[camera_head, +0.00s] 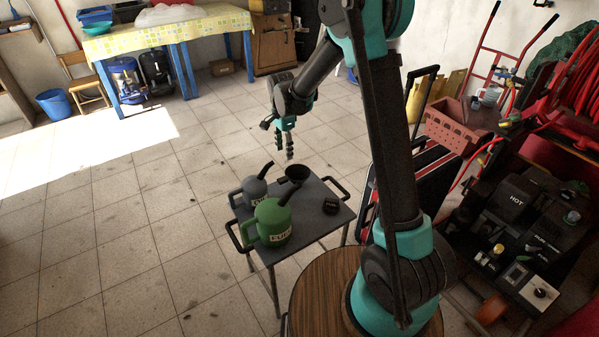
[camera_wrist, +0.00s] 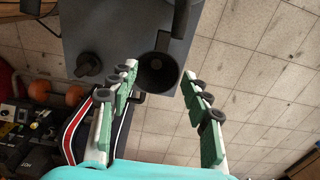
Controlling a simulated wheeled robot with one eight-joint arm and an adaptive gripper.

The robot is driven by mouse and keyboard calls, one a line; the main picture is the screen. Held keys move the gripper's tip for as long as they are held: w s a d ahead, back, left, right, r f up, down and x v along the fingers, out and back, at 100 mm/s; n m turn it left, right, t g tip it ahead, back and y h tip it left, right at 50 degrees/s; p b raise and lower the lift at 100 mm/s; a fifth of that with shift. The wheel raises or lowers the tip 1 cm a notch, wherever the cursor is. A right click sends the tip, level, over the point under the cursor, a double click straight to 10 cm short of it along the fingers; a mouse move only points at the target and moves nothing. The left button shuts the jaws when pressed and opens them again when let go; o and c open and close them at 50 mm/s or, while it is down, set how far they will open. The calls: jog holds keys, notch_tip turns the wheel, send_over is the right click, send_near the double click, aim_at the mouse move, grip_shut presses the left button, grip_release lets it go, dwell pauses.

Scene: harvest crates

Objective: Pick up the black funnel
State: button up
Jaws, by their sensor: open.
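In the wrist view the funnel (camera_wrist: 158,73) shows as a dark round mouth between and beyond the fingertips. My gripper (camera_head: 287,150) hangs above the table's far edge, close to the funnel in the picture. In the wrist view my gripper (camera_wrist: 160,80) is open, with its fingers spread wide and nothing between them. The fingers do not appear to touch the funnel.
On the same table stand a green can (camera_head: 272,224), a grey can (camera_head: 254,190) and a small black cap-like part (camera_head: 331,205). Black handles stick out at the table's ends. A hand truck and a black machine (camera_head: 510,225) crowd the right. The tiled floor at left is clear.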

aim_at(285, 178)
notch_tip(285, 178, down, 11)
jog(key=shift+r, duration=0.1)
jog(key=shift+w+a+f, duration=0.1)
jog(key=shift+f, duration=2.6)
grip_shut()
